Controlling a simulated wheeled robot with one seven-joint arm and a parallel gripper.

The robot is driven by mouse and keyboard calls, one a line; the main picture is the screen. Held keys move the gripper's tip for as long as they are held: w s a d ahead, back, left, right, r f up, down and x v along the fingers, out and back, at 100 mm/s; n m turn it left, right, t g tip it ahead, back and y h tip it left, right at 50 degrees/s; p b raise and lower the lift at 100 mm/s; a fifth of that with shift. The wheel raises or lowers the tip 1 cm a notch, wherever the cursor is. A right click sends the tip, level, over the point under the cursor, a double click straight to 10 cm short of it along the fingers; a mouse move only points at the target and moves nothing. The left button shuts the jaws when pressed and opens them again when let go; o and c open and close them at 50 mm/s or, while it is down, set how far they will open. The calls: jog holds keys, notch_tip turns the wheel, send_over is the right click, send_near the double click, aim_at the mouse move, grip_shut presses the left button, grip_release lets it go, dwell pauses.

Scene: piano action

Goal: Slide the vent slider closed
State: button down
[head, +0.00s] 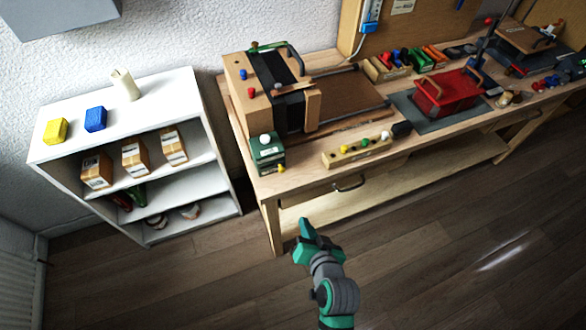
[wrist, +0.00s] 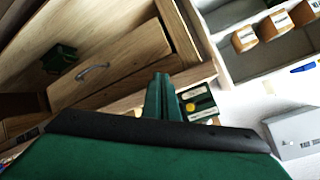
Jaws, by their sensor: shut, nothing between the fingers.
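My gripper (head: 306,228) is shut and empty, in front of the workbench and below its top in the head view. Its closed fingers (wrist: 160,82) point up the wrist view, toward the bench's front. I cannot make out a vent slider for certain in either view. A small green box (head: 267,152) with a white knob on top and a yellow knob at its side stands at the bench's near left corner. A green box with a yellow knob (wrist: 190,106) also shows just right of my fingers in the wrist view, partly hidden. My gripper is apart from it.
The wooden workbench has a drawer with a dark handle (head: 350,184). A large wooden press (head: 240,92) and a strip with colored knobs (head: 358,150) are on it. A white shelf unit (head: 215,130) stands left. The floor (head: 440,240) in front is clear.

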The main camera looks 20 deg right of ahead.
jog(key=w+d+r+y, duration=0.2)
jog(key=d+r, duration=0.1)
jog(key=r, duration=0.5)
jog(key=w+d+r+y, duration=0.3)
jog(key=d+r, duration=0.1)
jog(key=r, duration=0.4)
jog(key=shift+r+n, duration=0.3)
send_near(282, 164)
jog(key=w+d+r, duration=0.1)
jog(key=w+d, duration=0.1)
jog(key=a+f, duration=0.1)
jog(key=w+a+f, duration=0.1)
jog(key=shift+w+a, duration=0.15)
jog(key=shift+a, duration=0.15)
jog(key=shift+w+a+f, duration=0.1)
jog(key=shift+a+f, duration=0.2)
jog(key=shift+a, duration=0.05)
